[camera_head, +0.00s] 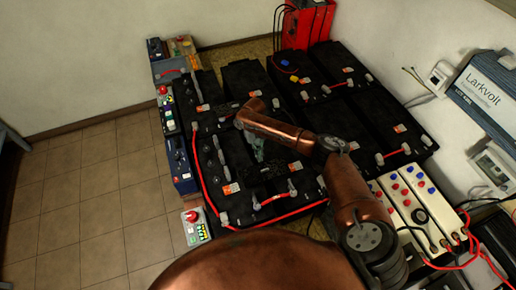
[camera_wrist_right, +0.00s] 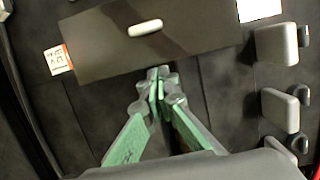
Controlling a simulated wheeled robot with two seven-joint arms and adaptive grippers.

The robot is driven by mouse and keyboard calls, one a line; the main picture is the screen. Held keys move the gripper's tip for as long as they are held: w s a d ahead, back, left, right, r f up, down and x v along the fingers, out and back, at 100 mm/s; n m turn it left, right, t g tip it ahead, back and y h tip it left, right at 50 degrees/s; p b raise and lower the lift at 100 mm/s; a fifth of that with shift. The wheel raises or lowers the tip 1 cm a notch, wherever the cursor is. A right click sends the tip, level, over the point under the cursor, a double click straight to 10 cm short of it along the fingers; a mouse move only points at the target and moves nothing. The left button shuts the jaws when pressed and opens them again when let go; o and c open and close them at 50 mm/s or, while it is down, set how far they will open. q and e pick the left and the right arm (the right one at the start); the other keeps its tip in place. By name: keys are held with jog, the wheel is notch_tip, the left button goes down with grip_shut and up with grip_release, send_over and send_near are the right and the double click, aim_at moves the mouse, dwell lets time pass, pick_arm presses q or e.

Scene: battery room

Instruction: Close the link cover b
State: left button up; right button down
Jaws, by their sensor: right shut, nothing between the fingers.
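My right gripper (camera_head: 259,155) reaches down over the black battery bank in the head view. Its green-sided fingers are together and hold nothing; the tips (camera_wrist_right: 158,78) show in the right wrist view. Just beyond them is a dark flat plate (camera_wrist_right: 110,45) with a pale oval knob (camera_wrist_right: 145,27), probably link cover b. The fingertips are at or very near its near edge; I cannot tell whether they touch. The plate's tilt is unclear. In the head view, my arm and gripper partly hide the cover area. My left gripper is not in view.
Grey terminal posts (camera_wrist_right: 276,45) stand right of the plate in the wrist view. Red cable (camera_head: 275,221) runs along the bank's edge. A red charger (camera_head: 306,25) stands behind, and a cream unit (camera_head: 420,210) stands to the right. The tiled floor (camera_head: 95,200) at left is clear.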

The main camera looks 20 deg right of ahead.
aim_at(263, 168)
jog(key=s+p, duration=0.1)
jog(key=s, duration=0.2)
jog(key=shift+s, duration=0.1)
jog(key=shift+s+a, duration=0.1)
jog(key=shift+s, duration=0.3)
